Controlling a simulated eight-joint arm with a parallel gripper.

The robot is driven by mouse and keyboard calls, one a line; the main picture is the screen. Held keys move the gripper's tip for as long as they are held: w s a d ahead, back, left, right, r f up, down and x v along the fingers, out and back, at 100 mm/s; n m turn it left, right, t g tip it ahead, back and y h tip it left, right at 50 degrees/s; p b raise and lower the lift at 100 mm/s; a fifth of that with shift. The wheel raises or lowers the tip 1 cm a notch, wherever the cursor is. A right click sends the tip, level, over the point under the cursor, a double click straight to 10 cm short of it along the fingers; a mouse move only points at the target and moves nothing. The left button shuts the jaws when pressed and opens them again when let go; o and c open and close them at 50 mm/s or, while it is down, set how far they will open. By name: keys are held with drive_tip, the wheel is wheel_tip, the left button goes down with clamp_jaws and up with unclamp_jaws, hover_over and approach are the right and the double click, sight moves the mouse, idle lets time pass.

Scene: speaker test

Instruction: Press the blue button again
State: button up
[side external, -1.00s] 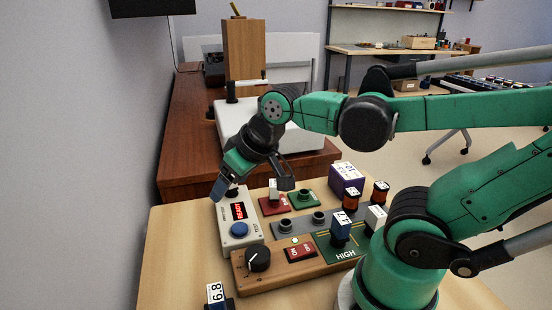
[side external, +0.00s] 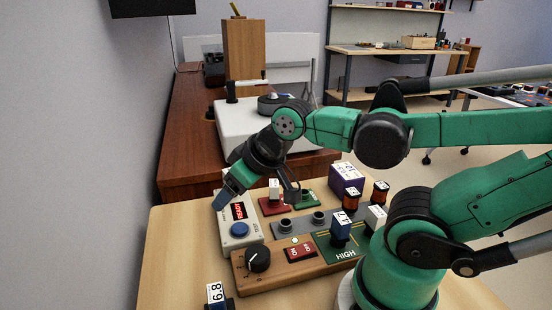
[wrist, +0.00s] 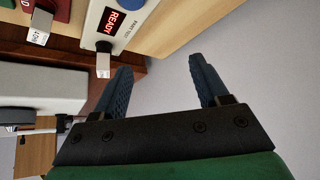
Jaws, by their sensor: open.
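The blue button (side external: 239,229) is round and sits at the near end of a pale box (side external: 228,241). The box has a red lit display (side external: 238,211) reading READY; the display (wrist: 110,24) also shows in the wrist view, with the blue button (wrist: 131,2) cut off at the top edge. My gripper (side external: 222,202) is over the box's far left side, farther back than the button and not over it. In the wrist view its two blue fingers (wrist: 160,75) are apart with nothing between them.
A wooden panel beside the box carries a black knob (side external: 258,259) and a red switch (side external: 300,248). Another labelled block (side external: 216,294) stands at the near edge. A grey wall is at the left.

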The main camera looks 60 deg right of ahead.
clamp_jaws()
idle(1.7)
